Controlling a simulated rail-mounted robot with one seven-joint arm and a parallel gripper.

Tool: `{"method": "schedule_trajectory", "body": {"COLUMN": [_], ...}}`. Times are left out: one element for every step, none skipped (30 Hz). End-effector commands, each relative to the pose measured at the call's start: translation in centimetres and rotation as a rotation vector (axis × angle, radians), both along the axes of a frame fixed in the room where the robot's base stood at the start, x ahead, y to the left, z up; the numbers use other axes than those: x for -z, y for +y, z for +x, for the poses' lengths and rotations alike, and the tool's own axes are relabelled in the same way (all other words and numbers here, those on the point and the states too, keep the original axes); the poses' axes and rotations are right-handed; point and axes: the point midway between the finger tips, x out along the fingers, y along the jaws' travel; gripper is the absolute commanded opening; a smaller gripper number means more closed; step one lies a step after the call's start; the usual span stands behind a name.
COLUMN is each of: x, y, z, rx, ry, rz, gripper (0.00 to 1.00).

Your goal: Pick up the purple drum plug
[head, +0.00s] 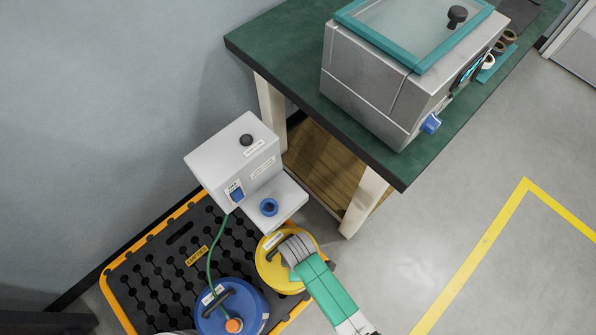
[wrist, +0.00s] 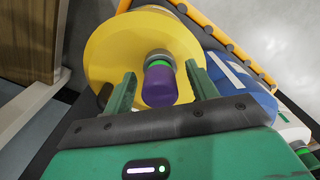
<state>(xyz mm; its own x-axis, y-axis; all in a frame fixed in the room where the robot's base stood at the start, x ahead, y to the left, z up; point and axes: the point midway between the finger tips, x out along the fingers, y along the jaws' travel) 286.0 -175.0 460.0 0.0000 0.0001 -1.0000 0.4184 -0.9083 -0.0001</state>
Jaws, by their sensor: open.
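The purple drum plug (wrist: 160,86) shows in the wrist view, with a green ring at its base. It sits on the top of the yellow drum (wrist: 130,45), which also shows in the head view (head: 268,279). My gripper (wrist: 160,74) is open, with one green finger on each side of the plug. A gap shows between the plug and each finger, and nothing is held. In the head view my arm covers part of the yellow drum, and the plug is hidden there.
A blue drum (head: 252,306) with an orange plug (head: 234,325) stands beside the yellow drum on a black, yellow-edged spill pallet (head: 160,268). A grey box unit (head: 222,165) stands behind. A green-topped bench (head: 285,60) carries a metal machine (head: 375,85). Open floor lies to the right.

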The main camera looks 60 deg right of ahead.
Motion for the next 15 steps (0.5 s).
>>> {"method": "schedule_trajectory", "body": {"x": [-0.03,-0.12,-0.16,-0.16,-0.17,-0.17,-0.17,-0.17,-0.17,-0.18,-0.17,-0.17,-0.17,-0.18,-0.18], "y": [-0.01,-0.01,-0.01,0.00,0.00,0.00,0.00,0.00,0.00,0.00,0.00,0.00,0.00,0.01,0.01], "z": [0.03,0.03,0.03,0.02,0.02,0.02,0.02,0.01,0.01,0.01,0.01,0.01,0.01,0.02,0.02], "rx": [0.000,0.000,0.000,0.000,0.000,0.000,0.000,0.000,0.000,0.000,0.000,0.000,0.000,0.000,0.000], "ry": [0.000,0.000,0.000,0.000,0.000,0.000,0.000,0.000,0.000,0.000,0.000,0.000,0.000,0.000,0.000], "rz": [-0.001,-0.001,-0.001,-0.001,-0.001,0.000,0.000,0.000,0.000,0.000,0.000,0.000,0.000,0.000,0.000], "gripper": [0.57,0.57,0.57,0.57,0.56,0.48,0.42,0.36,0.28,0.22,0.16,0.08,0.07,0.07,0.07]}}
